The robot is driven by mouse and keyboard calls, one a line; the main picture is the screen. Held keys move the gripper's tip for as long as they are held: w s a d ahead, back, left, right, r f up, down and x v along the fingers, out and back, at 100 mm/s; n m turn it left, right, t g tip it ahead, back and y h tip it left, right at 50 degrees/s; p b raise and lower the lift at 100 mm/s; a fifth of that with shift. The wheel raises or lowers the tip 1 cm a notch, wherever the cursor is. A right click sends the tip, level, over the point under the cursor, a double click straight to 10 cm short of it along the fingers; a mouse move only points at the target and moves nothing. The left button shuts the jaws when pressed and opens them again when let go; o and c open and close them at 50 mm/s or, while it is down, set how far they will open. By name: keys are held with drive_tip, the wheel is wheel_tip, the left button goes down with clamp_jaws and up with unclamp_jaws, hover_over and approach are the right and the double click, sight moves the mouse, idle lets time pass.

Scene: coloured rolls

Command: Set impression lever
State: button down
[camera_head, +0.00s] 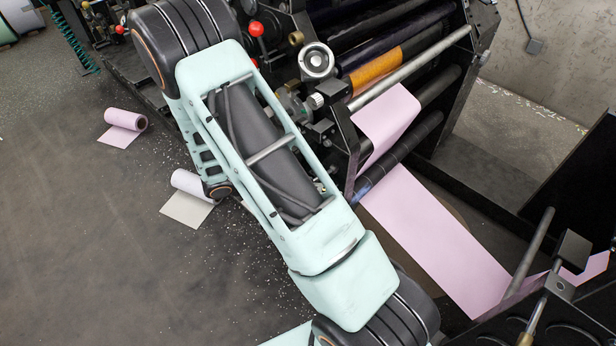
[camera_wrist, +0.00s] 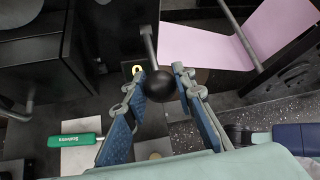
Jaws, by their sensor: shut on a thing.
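A lever with a round black knob (camera_wrist: 160,87) shows in the middle of the wrist view. Its grey shaft (camera_wrist: 149,48) runs up and slightly left from the knob. My gripper (camera_wrist: 161,79) has its two blue-padded fingers on either side of the knob, shut on it. In the head view my mint-coloured arm crosses the middle of the picture. My gripper and this lever cannot be made out there.
The press (camera_head: 375,75) with its rollers stands behind my arm. A pink web (camera_head: 435,235) runs down to the lower right. Two small rolls (camera_head: 126,119) (camera_head: 192,184) lie on the floor at left. A green-handled tool (camera_wrist: 77,140) shows in the wrist view.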

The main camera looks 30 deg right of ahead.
drive_tip(key=shift+w+d+r+g+y+p, duration=0.1)
drive_tip(key=shift+d+r+g+y+p, duration=0.05)
drive_tip(key=shift+r+y+p, duration=0.4)
drive_tip(key=shift+w+d+r+g+y+p, duration=0.1)
drive_tip(key=shift+r+g+y+p, duration=0.05)
drive_tip(key=shift+r+y+p, duration=0.4)
drive_tip(key=shift+w+d+r+p, duration=0.1)
drive_tip(key=shift+d+r+p, duration=0.25)
drive_tip(key=shift+r+p, duration=0.25)
drive_tip(key=c, duration=1.6)
unclamp_jaws()
drive_tip(key=shift+f, duration=0.1)
drive_tip(key=v, duration=1.2)
drive_tip(key=shift+a, duration=0.1)
drive_tip(key=shift+w+f, duration=0.1)
